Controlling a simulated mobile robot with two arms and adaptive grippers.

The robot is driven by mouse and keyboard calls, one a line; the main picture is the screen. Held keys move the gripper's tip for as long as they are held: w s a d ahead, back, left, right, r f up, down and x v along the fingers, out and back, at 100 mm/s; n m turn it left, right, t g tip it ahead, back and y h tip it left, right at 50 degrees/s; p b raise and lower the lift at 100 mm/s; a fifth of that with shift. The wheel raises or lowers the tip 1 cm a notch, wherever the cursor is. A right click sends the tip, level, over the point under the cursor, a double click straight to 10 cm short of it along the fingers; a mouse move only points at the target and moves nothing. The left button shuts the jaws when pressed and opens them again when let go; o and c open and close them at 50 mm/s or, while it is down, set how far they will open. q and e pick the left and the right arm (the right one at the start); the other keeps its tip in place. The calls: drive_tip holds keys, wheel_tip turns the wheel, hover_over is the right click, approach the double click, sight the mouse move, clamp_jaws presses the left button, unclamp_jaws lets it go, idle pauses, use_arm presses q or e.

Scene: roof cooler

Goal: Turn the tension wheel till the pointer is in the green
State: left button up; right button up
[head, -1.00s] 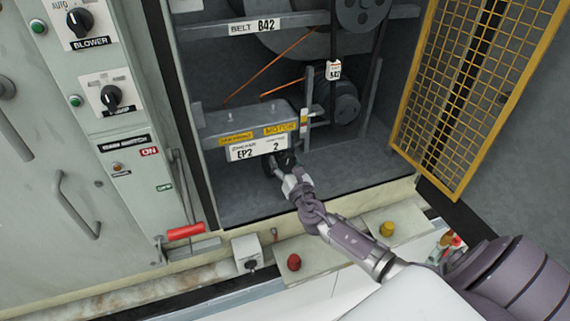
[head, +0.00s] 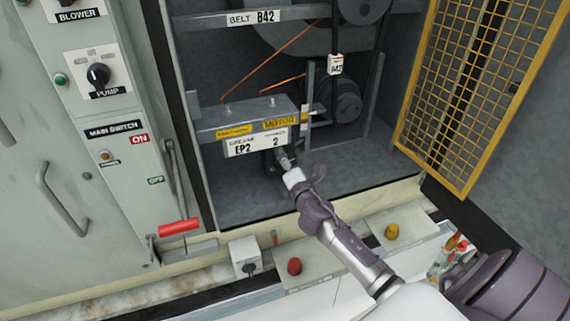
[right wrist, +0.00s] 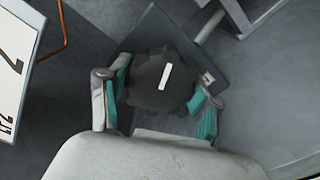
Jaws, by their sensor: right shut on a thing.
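The tension wheel (right wrist: 150,92) is a dark, lobed knob with a white mark, seen face-on in the right wrist view. The mark stands nearly upright, leaning slightly right. My right gripper (right wrist: 160,103) is shut on the wheel, with teal-padded fingers on both sides of it. In the head view, my right gripper (head: 277,160) reaches into the cabinet under the motor plate and hides most of the wheel. A narrow coloured scale (head: 304,114) stands beside the plate; its pointer is too small to read. My left gripper is not in view.
The motor bracket (head: 215,135) and its label are just above the gripper. A yellow mesh door (head: 460,110) stands open at right. A red-handled main switch lever (head: 179,227) is at left. Red (head: 294,266) and yellow (head: 391,231) knobs line the front ledge.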

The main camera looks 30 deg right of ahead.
drive_tip(key=m, duration=0.3)
drive_tip(key=shift+f+m+b, duration=0.1)
drive_tip(key=shift+m+b, duration=0.25)
drive_tip(key=shift+m, duration=0.05)
drive_tip(key=m, duration=0.3)
drive_tip(key=shift+m, duration=0.3)
drive_tip(key=m, duration=0.3)
drive_tip(key=shift+m, duration=2.1)
drive_tip(key=o, duration=1.1)
drive_tip(key=shift+o, duration=0.2)
drive_tip(key=shift+s, duration=0.1)
